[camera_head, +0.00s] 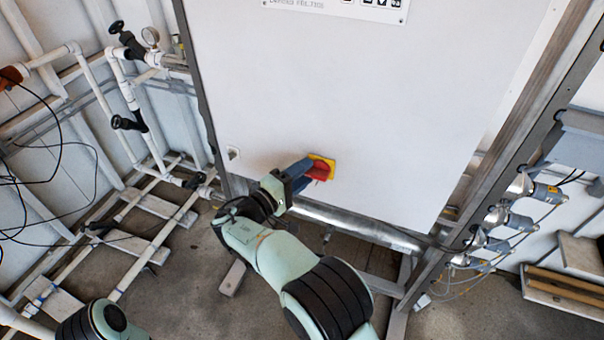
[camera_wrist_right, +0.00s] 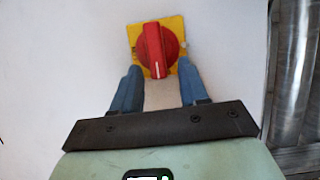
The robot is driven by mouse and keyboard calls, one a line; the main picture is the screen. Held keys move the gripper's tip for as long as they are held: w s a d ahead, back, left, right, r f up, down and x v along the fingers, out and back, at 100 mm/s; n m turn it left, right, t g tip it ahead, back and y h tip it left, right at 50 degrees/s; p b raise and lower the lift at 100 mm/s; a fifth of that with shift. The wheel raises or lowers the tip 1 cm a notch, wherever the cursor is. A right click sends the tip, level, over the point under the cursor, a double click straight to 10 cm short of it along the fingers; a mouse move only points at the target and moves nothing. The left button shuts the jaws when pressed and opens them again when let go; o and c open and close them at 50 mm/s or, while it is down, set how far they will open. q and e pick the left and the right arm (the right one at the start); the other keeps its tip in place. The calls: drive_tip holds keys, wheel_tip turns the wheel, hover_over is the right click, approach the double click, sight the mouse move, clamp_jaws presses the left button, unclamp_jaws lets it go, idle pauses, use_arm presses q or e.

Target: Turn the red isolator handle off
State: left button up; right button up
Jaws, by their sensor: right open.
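The red isolator handle (camera_wrist_right: 154,50) sits on a yellow square plate (camera_wrist_right: 176,22) on the white cabinet front. In the right wrist view its grip bar stands about upright, with a white mark at its lower end. In the head view the handle (camera_head: 320,171) is partly hidden by my right gripper (camera_head: 308,169). My right gripper is open, and in the right wrist view its two blue fingers (camera_wrist_right: 158,78) are on either side of the handle's lower part. I cannot tell if they touch it. My left gripper is not in view.
The white cabinet (camera_head: 340,85) has a metal frame and a shiny horizontal pipe (camera_head: 350,226) along its bottom. White pipework with valves (camera_head: 128,122) stands at the left. Several metal fittings with cables (camera_head: 500,217) are at the right.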

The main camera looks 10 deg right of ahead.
drive_tip(key=v, duration=1.3)
drive_tip(key=shift+a+b, duration=0.15)
drive_tip(key=shift+b, duration=0.3)
drive_tip(key=shift+s+f, duration=0.1)
